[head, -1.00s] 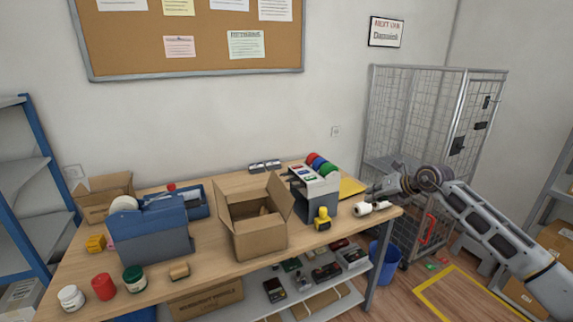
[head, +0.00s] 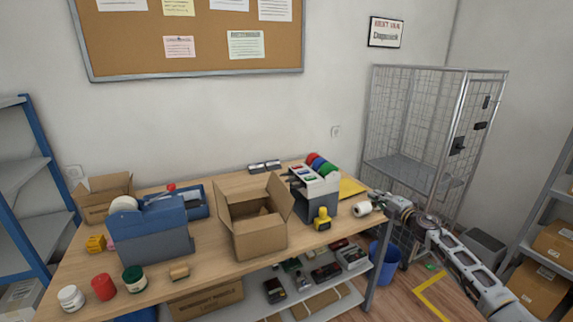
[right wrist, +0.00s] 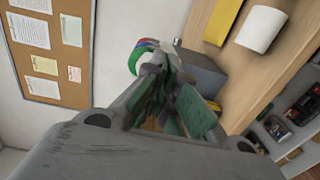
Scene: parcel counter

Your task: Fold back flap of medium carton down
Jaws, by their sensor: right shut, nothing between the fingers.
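The medium carton (head: 258,240) stands open on the bench, left of the dark grey dispenser. Its right flap (head: 281,196) stands up and slants outward. I cannot clearly tell the back flap from the carton's inner walls. Something brown lies inside. My right gripper (head: 376,197) is at the bench's right end, beside the white roll (head: 361,208) and well away from the carton. In the right wrist view its dark fingers with green pads (right wrist: 168,103) are together and empty. The carton is not identifiable there. My left gripper is not in view.
The grey dispenser with coloured rolls (head: 318,196) and a yellow-handled tool (head: 322,218) stand between my right gripper and the carton. A blue machine (head: 153,232) stands left of the carton. A smaller carton (head: 101,200) is at far left. A wire cage (head: 415,130) stands right.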

